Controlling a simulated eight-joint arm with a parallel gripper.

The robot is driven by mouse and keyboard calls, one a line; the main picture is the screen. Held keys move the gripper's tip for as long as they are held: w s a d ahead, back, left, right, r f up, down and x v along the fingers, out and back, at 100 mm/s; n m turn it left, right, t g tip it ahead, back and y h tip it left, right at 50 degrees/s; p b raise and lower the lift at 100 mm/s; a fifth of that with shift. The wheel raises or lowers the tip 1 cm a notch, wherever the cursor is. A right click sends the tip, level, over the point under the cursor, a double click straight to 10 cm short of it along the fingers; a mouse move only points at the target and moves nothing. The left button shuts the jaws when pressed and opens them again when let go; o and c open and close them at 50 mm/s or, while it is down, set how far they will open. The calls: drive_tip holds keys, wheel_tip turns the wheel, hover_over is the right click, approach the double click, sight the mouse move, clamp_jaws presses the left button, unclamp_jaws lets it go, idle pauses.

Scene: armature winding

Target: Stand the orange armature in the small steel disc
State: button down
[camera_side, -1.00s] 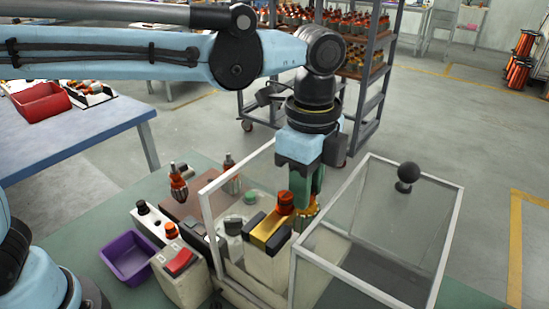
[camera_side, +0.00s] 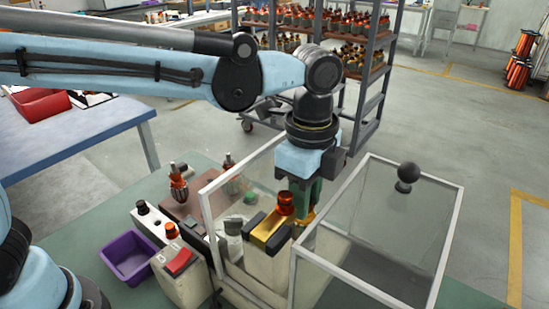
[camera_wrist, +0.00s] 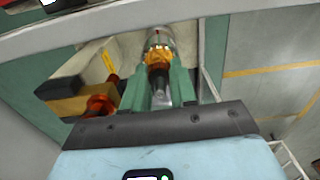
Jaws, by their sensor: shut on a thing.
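My gripper (camera_side: 303,205) points down behind the yellow-and-black bar of the winding machine. In the wrist view its green fingers (camera_wrist: 163,90) are shut on the orange armature (camera_wrist: 157,62), which has copper-coloured windings and a bright steel shaft. In the side view only a little of the held armature (camera_side: 301,226) shows beside the bar; its lower end is hidden. Two other armatures stand at left near the brown plate, one darker orange (camera_side: 179,188) and one with a grey and red body (camera_side: 230,180). I cannot make out the small steel disc.
The yellow-and-black bar (camera_side: 268,229) with an orange knob (camera_side: 285,203) is close beside my fingers. Clear framed guard panels (camera_side: 205,218) enclose the machine, and one with a black ball knob (camera_side: 408,173) is at right. A purple bin (camera_side: 128,262) and control box (camera_side: 180,270) are at left.

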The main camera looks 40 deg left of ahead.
idle(0.4)
drive_tip(key=c, duration=0.8)
unclamp_jaws()
drive_tip(key=shift+r, duration=2.25)
